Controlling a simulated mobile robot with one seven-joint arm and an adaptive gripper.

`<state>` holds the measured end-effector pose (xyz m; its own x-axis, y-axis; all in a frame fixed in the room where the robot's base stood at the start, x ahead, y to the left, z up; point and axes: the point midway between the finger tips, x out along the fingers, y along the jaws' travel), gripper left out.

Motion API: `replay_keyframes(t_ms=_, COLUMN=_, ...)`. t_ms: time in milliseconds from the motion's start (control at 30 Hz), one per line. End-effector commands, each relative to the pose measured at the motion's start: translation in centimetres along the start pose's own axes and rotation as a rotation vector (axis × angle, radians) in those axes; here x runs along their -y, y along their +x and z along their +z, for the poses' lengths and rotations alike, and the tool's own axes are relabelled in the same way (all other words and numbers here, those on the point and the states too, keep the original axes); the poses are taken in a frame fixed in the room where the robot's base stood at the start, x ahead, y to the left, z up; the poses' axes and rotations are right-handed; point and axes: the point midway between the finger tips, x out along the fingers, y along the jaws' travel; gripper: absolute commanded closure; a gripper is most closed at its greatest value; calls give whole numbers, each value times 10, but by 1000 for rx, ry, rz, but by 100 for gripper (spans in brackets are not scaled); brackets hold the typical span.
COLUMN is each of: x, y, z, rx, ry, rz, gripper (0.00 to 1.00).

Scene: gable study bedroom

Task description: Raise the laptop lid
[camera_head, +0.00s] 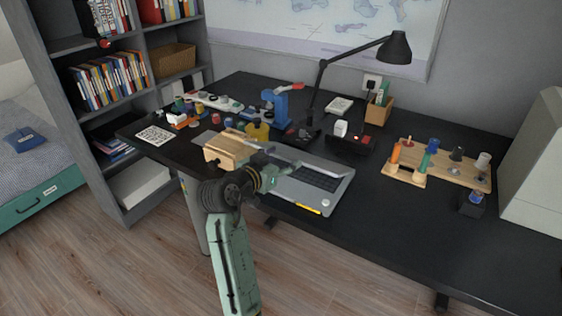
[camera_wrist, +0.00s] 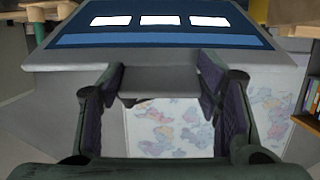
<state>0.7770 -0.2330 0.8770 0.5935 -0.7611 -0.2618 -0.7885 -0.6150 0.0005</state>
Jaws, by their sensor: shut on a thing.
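The laptop's grey base (camera_head: 327,203) lies on the black desk, with its dark keyboard (camera_head: 318,180) showing and a yellow strip at its front edge. The lid (camera_head: 322,168) is partly raised and appears as a thin tilted edge above the keyboard. In the wrist view the lid's blue screen (camera_wrist: 160,41) with three white panels fills the top. My gripper (camera_head: 282,168) is at the left part of the laptop. In the wrist view my gripper (camera_wrist: 155,92) has its fingers either side of a grey tab on the lid's edge, shut on it.
A wooden box (camera_head: 222,150) stands close left of my gripper. A yellow item (camera_head: 257,132), a blue stand (camera_head: 282,106) and a black lamp (camera_head: 396,48) are behind. A wooden board with several pegs (camera_head: 455,168) stands right.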

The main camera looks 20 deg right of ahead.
Motion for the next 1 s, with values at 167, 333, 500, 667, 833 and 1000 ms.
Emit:
replay_keyframes(t_ms=167, x=-1, y=-2, z=-5, rx=-12, ry=3, rz=0, gripper=39)
replay_keyframes(t_ms=333, x=0, y=-1, z=-3, rx=-8, ry=2, rz=0, gripper=28)
replay_keyframes(t_ms=500, x=0, y=-1, z=-2, rx=-5, ry=1, rz=0, gripper=22)
replay_keyframes(t_ms=667, x=0, y=-1, z=-1, rx=-3, ry=0, rz=0, gripper=22)
replay_keyframes(t_ms=833, x=1, y=-8, z=-1, rx=-4, ry=0, rz=-2, gripper=22)
replay_keyframes(t_ms=1000, x=2, y=-37, z=-1, rx=-5, ry=0, rz=-5, gripper=22)
